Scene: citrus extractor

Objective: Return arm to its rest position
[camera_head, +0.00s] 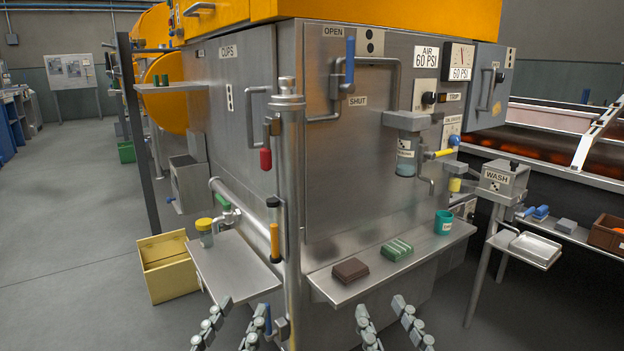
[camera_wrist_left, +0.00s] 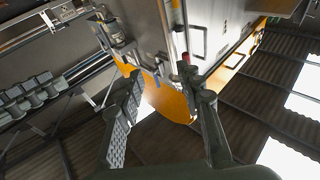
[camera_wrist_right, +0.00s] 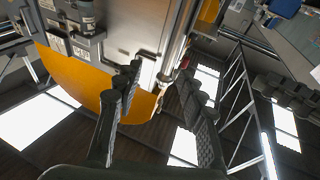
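My left gripper (camera_head: 234,322) is at the bottom of the head view, in front of the left steel shelf and left of the vertical pipe. Its fingers are spread with nothing between them, and they also stand apart in the left wrist view (camera_wrist_left: 158,105). My right gripper (camera_head: 389,318) is at the bottom centre, in front of the right shelf's near edge. Its fingers are apart and empty, as the right wrist view (camera_wrist_right: 158,90) also shows. Both grippers point up toward the steel extractor cabinet (camera_head: 370,180) and appear clear of it. The arm links behind the grippers are out of the head view.
The right shelf (camera_head: 340,291) carries a brown block (camera_head: 350,270), a green pad (camera_head: 396,249) and a teal cup (camera_head: 444,222). The left shelf (camera_head: 235,265) has a yellow-lidded jar (camera_head: 205,238). A blue-handled valve (camera_head: 268,320) stands close beside my left gripper. A yellow bin (camera_head: 168,270) is on the floor.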

